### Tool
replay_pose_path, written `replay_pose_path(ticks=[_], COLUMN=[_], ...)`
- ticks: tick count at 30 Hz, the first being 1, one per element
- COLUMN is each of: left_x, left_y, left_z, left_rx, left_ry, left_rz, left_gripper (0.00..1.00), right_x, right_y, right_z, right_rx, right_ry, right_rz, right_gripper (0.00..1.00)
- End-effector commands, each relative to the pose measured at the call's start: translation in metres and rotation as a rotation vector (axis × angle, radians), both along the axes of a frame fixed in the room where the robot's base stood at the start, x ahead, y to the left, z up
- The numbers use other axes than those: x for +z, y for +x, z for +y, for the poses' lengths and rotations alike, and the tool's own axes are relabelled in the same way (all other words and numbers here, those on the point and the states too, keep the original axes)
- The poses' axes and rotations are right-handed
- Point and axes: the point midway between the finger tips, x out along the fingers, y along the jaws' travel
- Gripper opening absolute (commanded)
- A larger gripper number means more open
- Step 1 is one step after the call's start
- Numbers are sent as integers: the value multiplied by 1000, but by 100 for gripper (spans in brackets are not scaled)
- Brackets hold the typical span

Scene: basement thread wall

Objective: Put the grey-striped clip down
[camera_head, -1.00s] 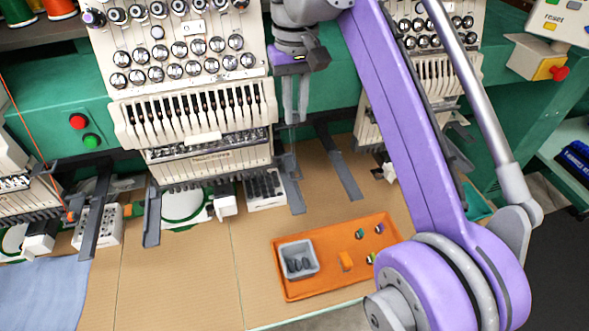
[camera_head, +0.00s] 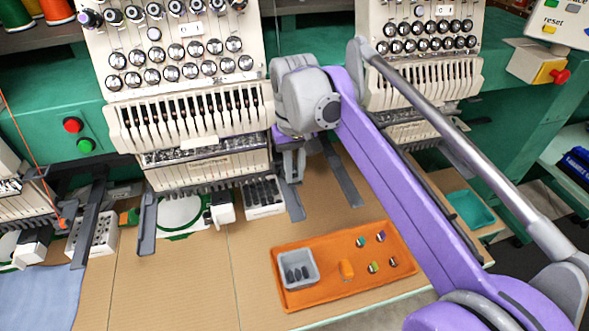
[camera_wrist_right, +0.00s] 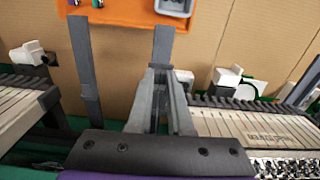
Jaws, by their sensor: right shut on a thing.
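My right gripper (camera_head: 291,176) hangs in front of the middle embroidery machine's right edge, over the brown table. In the right wrist view its fingers (camera_wrist_right: 161,75) are close together, shut on the grey-striped clip. The clip is too small and hidden between the fingers to make out. An orange tray (camera_head: 330,291) lies on the table, nearer than the gripper and apart from it. My left gripper is not in view.
Grey machine bars (camera_head: 290,198) (camera_head: 342,177) stick out over the table close beside the gripper. A black-slotted white block (camera_head: 264,198) stands left of it. A teal tray (camera_head: 470,208) lies right of my arm. Bare table (camera_head: 250,235) lies between machine and orange tray.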

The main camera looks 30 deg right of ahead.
Motion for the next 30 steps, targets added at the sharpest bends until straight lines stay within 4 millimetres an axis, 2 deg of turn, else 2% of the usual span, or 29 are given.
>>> replay_pose_path(ticks=[9,10,14,22,26,30], left_x=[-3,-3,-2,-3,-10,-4], left_y=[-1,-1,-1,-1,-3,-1], left_z=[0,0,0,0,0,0], left_rx=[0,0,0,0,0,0], left_ry=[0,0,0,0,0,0], left_rz=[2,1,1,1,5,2], left_gripper=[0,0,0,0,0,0], right_x=[-5,-4,-4,-4,-6,21], right_y=[0,0,0,0,0,0], right_z=[0,0,0,0,0,0], right_rx=[0,0,0,0,0,0], right_ry=[0,0,0,0,0,0], right_rz=[1,0,0,0,1,0], right_gripper=[0,23,47,48,48,48])
